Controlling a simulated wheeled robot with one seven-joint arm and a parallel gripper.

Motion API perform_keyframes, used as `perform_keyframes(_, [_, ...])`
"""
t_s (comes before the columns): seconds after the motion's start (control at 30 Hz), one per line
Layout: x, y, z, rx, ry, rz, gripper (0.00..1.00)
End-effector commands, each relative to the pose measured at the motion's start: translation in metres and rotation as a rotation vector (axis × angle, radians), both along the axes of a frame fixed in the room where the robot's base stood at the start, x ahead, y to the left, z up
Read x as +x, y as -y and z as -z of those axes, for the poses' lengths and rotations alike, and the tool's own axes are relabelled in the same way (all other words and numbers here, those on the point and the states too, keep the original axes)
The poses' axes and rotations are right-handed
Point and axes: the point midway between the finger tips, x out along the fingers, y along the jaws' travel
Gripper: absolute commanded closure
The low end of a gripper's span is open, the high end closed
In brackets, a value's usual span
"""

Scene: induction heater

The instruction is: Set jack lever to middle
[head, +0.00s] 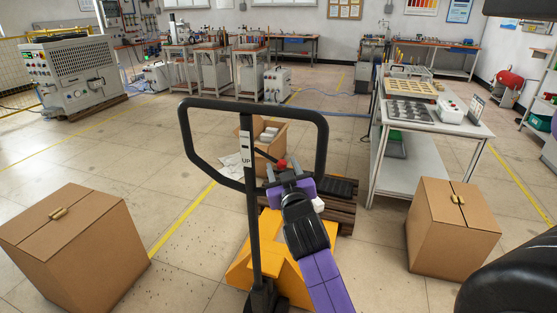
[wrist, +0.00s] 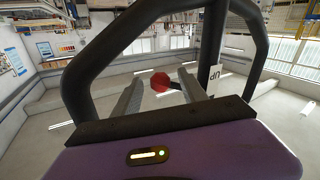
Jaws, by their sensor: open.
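The pallet jack's black loop handle (head: 253,107) stands upright in the middle of the head view, with a label reading UP on its post. The jack lever is a thin dark rod with a red knob (head: 282,163) at its end, beside the post. In the wrist view the red knob (wrist: 160,81) lies between the two finger tips, with a gap to each finger visible. My gripper (wrist: 159,88) is open at the lever; it also shows in the head view (head: 284,172). Whether a finger touches the lever, I cannot tell.
The jack's orange body (head: 243,265) is below, partly hidden by my arm. An open cardboard box (head: 272,137) sits behind the handle on a dark pallet. Closed boxes stand at left (head: 70,245) and right (head: 452,225). A workbench (head: 385,150) stands at back right.

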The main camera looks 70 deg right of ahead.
Motion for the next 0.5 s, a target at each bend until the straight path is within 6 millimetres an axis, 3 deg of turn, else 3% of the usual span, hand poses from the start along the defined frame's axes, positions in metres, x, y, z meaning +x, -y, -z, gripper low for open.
perform_keyframes(0.2, [0.017, 0.027, -0.001, -0.001, 0.001, 0.0, 0.5])
perform_keyframes(0.5, [0.025, 0.038, 0.0, 0.0, 0.0, -0.002, 0.5])
